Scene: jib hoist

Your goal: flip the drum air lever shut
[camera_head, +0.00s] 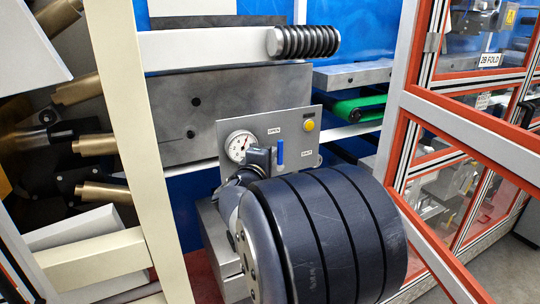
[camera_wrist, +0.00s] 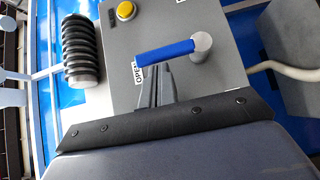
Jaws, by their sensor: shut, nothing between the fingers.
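The air lever has a blue handle (camera_head: 280,152) on a grey panel (camera_head: 298,171) in the head view. The handle stands upright, its free end toward the OPEN label (camera_head: 274,131); the SHUT label (camera_head: 307,152) is to its right. In the wrist view, turned sideways, the blue handle (camera_wrist: 165,52) runs left from its grey round pivot (camera_wrist: 200,43). My gripper (camera_wrist: 164,70) is shut and empty, its tips just below the handle there. In the head view my gripper (camera_head: 271,156) is just left of the handle. I cannot tell whether it touches.
A pressure gauge (camera_head: 239,145) and a yellow button (camera_head: 309,125) are on the same panel. A black coiled roller (camera_head: 304,41) sticks out above. A cream post (camera_head: 133,130) stands left, and a red-edged glazed frame (camera_head: 455,115) right. A pale hose (camera_wrist: 285,69) runs near the pivot.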

